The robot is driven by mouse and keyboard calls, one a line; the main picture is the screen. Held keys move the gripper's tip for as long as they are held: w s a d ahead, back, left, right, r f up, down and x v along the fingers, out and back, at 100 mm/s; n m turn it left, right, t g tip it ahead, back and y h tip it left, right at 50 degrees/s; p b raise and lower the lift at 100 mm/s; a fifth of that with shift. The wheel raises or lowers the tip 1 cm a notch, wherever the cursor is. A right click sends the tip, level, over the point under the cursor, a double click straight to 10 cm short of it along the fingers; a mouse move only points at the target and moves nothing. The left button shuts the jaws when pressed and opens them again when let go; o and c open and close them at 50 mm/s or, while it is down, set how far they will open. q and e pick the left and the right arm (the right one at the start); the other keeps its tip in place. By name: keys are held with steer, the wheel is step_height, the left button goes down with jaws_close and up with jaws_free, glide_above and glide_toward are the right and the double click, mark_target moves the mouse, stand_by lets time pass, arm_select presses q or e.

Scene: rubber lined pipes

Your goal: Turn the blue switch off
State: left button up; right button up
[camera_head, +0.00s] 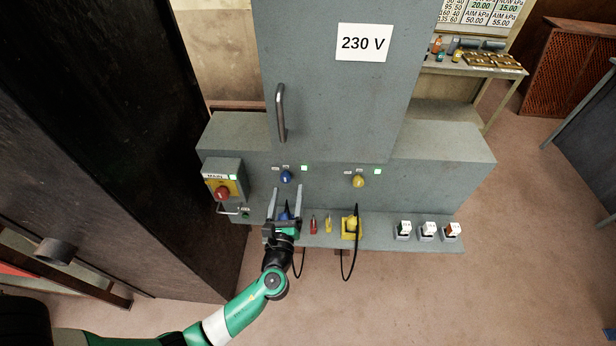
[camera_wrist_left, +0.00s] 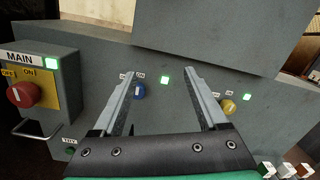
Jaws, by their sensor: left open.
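The blue switch (camera_head: 285,176) is a round knob on the front of the grey cabinet. A lit green indicator (camera_head: 304,168) is to its right. My left gripper (camera_head: 285,189) is open, its two fingers pointing up at the panel just below the blue switch. In the left wrist view, the blue switch (camera_wrist_left: 138,91) shows just inside the left finger, left of the middle of the gap, and the lit indicator (camera_wrist_left: 165,79) is near the middle. I cannot tell whether a finger touches the knob. My right gripper is not in view.
A yellow knob (camera_head: 358,181) with a lit indicator is to the right. The MAIN box (camera_head: 222,180) with a red knob is to the left.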

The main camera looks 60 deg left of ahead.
arm_select(q)
step_height(320, 180, down, 5)
steer(key=b, duration=0.2)
steer(key=g+b, duration=0.1)
steer(key=b, duration=0.1)
glide_toward(286, 181)
steer(key=shift+m, duration=0.3)
steer(key=b+x, duration=0.2)
steer(key=x, duration=0.6)
steer(key=shift+a+f+b, duration=0.15)
steer(key=shift+a+b, duration=0.05)
steer(key=shift+b, duration=0.1)
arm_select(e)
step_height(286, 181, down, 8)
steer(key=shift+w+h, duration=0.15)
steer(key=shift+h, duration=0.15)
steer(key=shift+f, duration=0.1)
arm_select(q)
jaws_close()
